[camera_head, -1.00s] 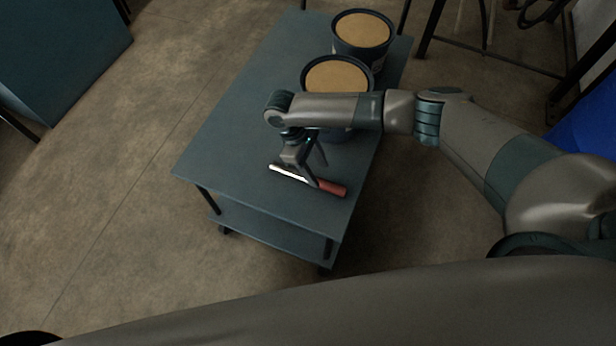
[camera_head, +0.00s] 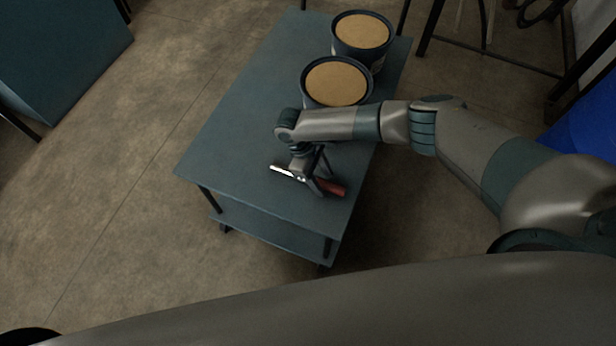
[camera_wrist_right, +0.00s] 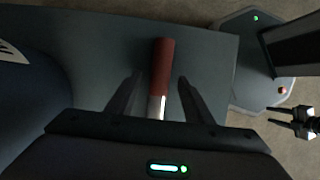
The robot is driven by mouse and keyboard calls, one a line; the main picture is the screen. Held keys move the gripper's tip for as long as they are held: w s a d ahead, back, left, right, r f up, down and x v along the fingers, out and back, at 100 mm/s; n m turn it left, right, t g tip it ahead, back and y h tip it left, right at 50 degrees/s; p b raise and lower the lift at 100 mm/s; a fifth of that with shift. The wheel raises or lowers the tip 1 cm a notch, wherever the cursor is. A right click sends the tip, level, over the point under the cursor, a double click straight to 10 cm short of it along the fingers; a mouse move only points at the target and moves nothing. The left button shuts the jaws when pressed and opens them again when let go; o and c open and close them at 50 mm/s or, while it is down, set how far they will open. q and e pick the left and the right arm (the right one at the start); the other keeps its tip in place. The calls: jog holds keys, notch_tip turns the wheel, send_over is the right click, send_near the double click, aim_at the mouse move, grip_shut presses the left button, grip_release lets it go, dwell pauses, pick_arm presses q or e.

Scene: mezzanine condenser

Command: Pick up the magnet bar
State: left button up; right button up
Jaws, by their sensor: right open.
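The magnet bar (camera_head: 332,187) lies on the grey-blue table top near its front end, with a red handle to the right and a bright metal rod to the left. It also shows in the right wrist view as a red handle (camera_wrist_right: 162,66) with a short piece of metal below it; the rest is hidden by my gripper body. My right gripper (camera_head: 319,185) is open over the bar. In the right wrist view its two fingers (camera_wrist_right: 158,88) stand on either side of the bar, with gaps between.
Two round tubs with tan tops, one nearer (camera_head: 337,82) and one farther (camera_head: 362,31), stand toward the back of the table (camera_head: 235,130). The left part of the table top is clear. A lower shelf (camera_head: 270,232) shows below the front edge.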

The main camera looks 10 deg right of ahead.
grip_shut()
jog(key=shift+r, duration=0.2)
jog(key=shift+r, duration=0.55)
jog(key=r, duration=0.3)
jog(key=shift+s+d+b, duration=0.3)
jog(key=shift+b, duration=0.1)
jog(key=s+d+r+b, duration=0.1)
jog(key=s+d+r, duration=0.5)
jog(key=s, duration=0.2)
jog(key=shift+s+d+r, duration=0.3)
